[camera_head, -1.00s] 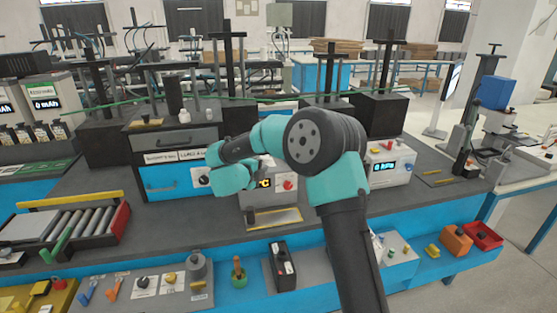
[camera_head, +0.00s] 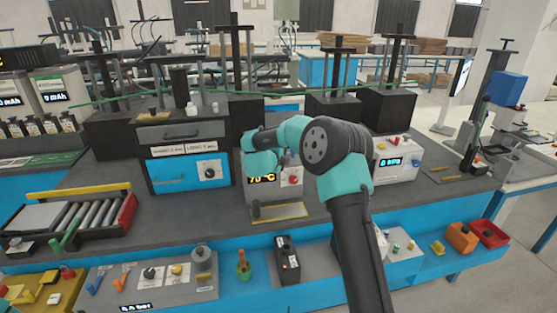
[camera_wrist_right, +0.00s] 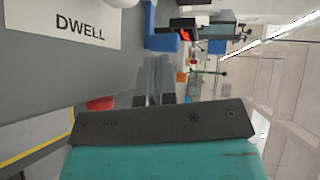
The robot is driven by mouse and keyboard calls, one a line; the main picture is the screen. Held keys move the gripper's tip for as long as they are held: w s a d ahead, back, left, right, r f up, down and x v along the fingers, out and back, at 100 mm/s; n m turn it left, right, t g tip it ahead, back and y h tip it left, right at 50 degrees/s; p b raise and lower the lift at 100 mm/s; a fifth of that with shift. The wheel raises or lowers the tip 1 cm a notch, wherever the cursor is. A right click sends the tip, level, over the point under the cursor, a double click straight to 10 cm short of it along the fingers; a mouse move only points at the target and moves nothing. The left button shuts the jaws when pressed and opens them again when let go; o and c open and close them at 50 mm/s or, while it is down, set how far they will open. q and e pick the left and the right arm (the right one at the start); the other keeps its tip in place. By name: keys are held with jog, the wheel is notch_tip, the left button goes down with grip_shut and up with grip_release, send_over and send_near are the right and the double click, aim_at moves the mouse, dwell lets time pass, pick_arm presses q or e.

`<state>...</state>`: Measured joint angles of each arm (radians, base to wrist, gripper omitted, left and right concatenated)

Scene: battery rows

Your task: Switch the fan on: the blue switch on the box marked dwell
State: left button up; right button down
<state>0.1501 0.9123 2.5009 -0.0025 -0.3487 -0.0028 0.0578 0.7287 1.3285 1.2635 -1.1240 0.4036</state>
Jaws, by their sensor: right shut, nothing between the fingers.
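The box marked dwell (camera_wrist_right: 35,60) fills the left of the right wrist view, its label reading DWELL. A red knob (camera_wrist_right: 100,103) sticks out at its near edge. A blue piece (camera_wrist_right: 163,40) shows just past the fingertips; I cannot tell if it is the switch. My right gripper (camera_wrist_right: 157,62) is shut and empty, alongside the box; I cannot tell if it touches. In the head view a light grey box (camera_head: 252,190) with a "70 °C" display and red knob stands below my right wrist, which hides its top. The fingertips are hidden there. My left gripper is not in view.
A blue-fronted cabinet (camera_head: 187,174) with a dial stands left of the display box. Another light box (camera_head: 396,168) with a lit display stands to the right. A roller conveyor (camera_head: 78,217) lies at the left, and a black battery (camera_head: 287,262) stands in front.

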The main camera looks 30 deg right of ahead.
jog(key=shift+w+d, duration=0.5)
jog(key=shift+d, duration=0.35)
